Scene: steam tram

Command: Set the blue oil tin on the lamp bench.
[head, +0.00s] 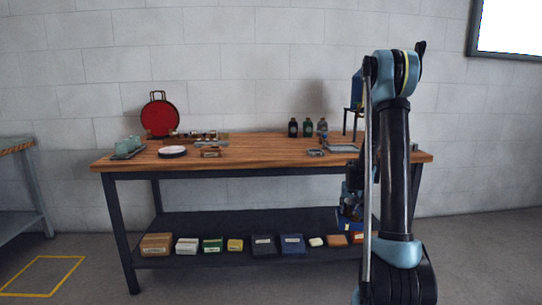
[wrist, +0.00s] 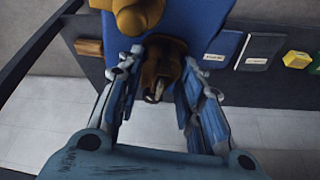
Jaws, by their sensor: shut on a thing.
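The blue oil tin (wrist: 190,22) fills the top middle of the wrist view, with a yellow-brown knob and a brown fitting between my fingers. My gripper (wrist: 157,92) is shut on that fitting. In the head view my gripper (head: 351,192) and a bit of the blue tin (head: 347,214) show at lower-shelf height at the bench's right part, below the top. My arm partly hides them. I cannot tell whether the tin touches the shelf. The wooden bench (head: 250,168), which appears to be the lamp bench, has a clear stretch at mid-front.
On the bench stand a red round can (head: 160,118), dark bottles (head: 308,128), a white dish (head: 172,152) and a blue container (head: 357,88) on a stand.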

